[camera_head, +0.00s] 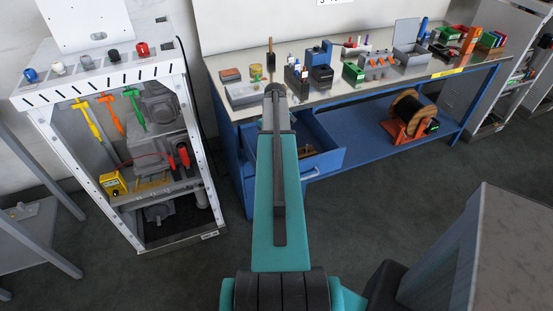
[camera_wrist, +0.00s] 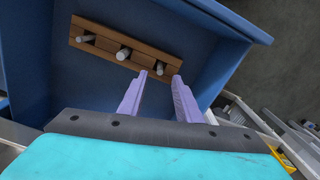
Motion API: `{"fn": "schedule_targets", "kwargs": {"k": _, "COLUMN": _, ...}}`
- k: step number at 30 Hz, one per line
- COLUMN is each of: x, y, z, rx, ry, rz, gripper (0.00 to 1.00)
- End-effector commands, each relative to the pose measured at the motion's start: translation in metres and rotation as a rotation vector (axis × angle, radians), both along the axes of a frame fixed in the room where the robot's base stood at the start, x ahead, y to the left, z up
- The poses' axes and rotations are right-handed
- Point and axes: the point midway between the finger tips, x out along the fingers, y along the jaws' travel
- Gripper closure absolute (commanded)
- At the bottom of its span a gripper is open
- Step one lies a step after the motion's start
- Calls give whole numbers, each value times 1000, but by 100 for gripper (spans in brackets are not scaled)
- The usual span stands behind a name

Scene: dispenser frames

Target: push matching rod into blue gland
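The blue gland (camera_head: 30,75) sits at the left end of the sloped top of the white cabinet, beside white, black and red ones. In the wrist view, three grey rods stand in a brown wooden block (camera_wrist: 105,43) inside a blue drawer: a left rod (camera_wrist: 86,38), a middle rod (camera_wrist: 123,54) and a right rod (camera_wrist: 159,67). My gripper (camera_wrist: 160,75) is open, its two purple fingers apart and empty. The right rod appears between the fingertips; I cannot tell whether they are around it or above it. My arm hides the gripper in the head view.
The open blue drawer (camera_head: 322,164) juts from under the workbench (camera_head: 340,93), which holds several tools and boxes. The white cabinet (camera_head: 208,190) stands to the left, with colored tools inside. A cable reel (camera_head: 407,112) is on the lower shelf.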

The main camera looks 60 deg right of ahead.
Motion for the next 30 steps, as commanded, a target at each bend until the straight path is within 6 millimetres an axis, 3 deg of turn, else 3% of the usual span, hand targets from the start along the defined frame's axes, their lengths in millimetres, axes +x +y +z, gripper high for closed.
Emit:
{"fn": "schedule_targets", "kwargs": {"k": 10, "x": -1, "y": 0, "z": -7, "rx": 2, "ry": 1, "rz": 0, "gripper": 69}}
{"fn": "schedule_targets", "kwargs": {"k": 24, "x": -2, "y": 0, "z": -46, "rx": 1, "ry": 1, "rz": 0, "gripper": 69}}
{"fn": "schedule_targets", "kwargs": {"k": 30, "x": -3, "y": 0, "z": -52, "rx": 0, "ry": 0, "rz": 0, "gripper": 69}}
